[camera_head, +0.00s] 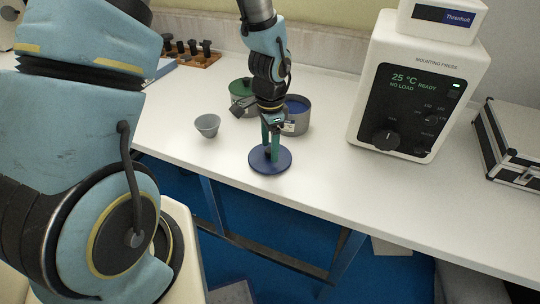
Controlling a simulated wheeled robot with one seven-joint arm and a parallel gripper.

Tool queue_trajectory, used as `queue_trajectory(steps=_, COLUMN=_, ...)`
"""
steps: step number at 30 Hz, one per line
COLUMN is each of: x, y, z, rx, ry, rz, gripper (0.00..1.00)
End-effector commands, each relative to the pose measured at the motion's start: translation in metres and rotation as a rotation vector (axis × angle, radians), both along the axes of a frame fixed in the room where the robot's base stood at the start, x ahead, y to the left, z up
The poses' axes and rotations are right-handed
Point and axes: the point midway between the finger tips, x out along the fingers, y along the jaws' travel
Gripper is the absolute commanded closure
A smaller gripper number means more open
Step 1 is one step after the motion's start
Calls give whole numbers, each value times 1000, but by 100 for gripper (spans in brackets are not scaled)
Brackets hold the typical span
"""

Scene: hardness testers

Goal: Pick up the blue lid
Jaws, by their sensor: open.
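The blue lid (285,164), a flat dark blue disc, lies on the white worktop close to its front edge. My gripper (270,152) points down over the lid, with its two teal fingers apart and their tips at or just above its middle. Whether the fingers touch the lid, or whether a knob stands between them, I cannot tell. A grey tin with blue inside (299,123) stands just behind the gripper and is partly hidden by it.
A tin with green (238,88) and a small grey cup (207,125) stand on the left. The white mounting press (412,90) stands at the right, with a metal case (510,140) beyond it. A wooden rack (192,54) is at the back. The worktop (340,185) right of the lid is clear.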

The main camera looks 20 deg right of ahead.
Motion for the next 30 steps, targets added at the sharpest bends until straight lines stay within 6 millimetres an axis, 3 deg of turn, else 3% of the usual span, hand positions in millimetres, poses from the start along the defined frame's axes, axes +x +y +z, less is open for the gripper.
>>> queue_trajectory(steps=9, x=0, y=0, z=-4, rx=-1, ry=-1, rz=0, gripper=34)
queue_trajectory(steps=27, x=0, y=0, z=-4, rx=-1, ry=-1, rz=0, gripper=100)
queue_trajectory(steps=30, x=0, y=0, z=-4, rx=-1, ry=-1, rz=0, gripper=100)
